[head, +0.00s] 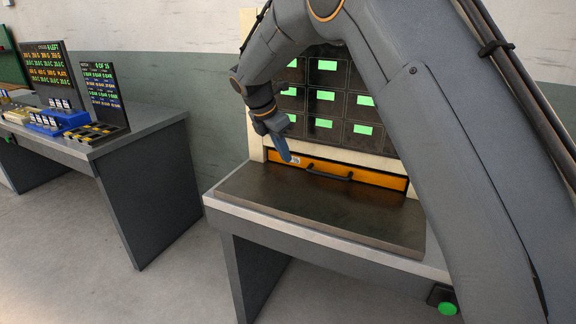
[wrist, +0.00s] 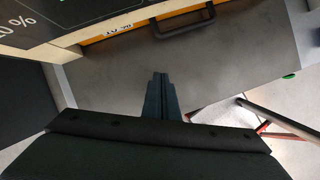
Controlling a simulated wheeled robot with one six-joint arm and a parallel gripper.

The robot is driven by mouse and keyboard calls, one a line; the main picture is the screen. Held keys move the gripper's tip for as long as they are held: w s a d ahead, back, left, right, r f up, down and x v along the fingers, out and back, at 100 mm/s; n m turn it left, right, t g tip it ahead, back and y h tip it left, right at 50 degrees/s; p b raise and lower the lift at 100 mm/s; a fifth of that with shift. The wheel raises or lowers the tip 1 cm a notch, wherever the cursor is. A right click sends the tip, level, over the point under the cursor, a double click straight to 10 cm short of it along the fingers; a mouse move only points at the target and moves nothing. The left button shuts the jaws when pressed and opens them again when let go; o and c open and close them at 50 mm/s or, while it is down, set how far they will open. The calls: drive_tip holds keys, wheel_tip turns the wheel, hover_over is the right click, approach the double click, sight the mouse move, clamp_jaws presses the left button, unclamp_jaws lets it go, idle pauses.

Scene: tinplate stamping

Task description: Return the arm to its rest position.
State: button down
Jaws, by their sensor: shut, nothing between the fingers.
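My gripper (head: 286,158) hangs at the end of my arm in the head view, above the back left of a dark-topped bench (head: 310,212). It points downward, close in front of an orange drawer front (head: 325,172) with a dark handle. In the wrist view my gripper (wrist: 160,76) has its two fingers together with nothing between them. The drawer handle (wrist: 183,20) lies beyond the fingertips there. My arm is bent, and its large links cover the right side of the head view.
Behind the bench stands a dark panel with several green-lit tiles (head: 326,65). A green button (head: 447,308) sits at the bench's front right. At left, another table (head: 130,140) carries display boards, blue bins (head: 62,120) and a dark tray (head: 92,133). The bench top looks clear.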

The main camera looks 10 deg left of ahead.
drive_tip(key=s+d+f+m+g+y, duration=0.1)
drive_tip(key=s+d+f+m, duration=0.1)
drive_tip(key=s+d+m, duration=0.7)
drive_tip(key=s+d+f+m+g+y, duration=0.1)
drive_tip(key=s+d+m, duration=0.45)
drive_tip(key=d, duration=0.65)
drive_tip(key=s+d+f+m, duration=0.1)
drive_tip(key=s+d+m, duration=0.2)
drive_tip(key=s, duration=0.3)
drive_tip(key=s+d+f+m, duration=0.2)
drive_tip(key=s+d+m, duration=0.1)
drive_tip(key=s+m, duration=0.2)
drive_tip(key=s+d+f+m+y, duration=0.1)
drive_tip(key=s+d+m, duration=0.3)
drive_tip(key=s, duration=0.4)
drive_tip(key=shift+f+m+g, duration=0.35)
drive_tip(key=shift+f+g, duration=0.05)
drive_tip(key=shift+f, duration=0.05)
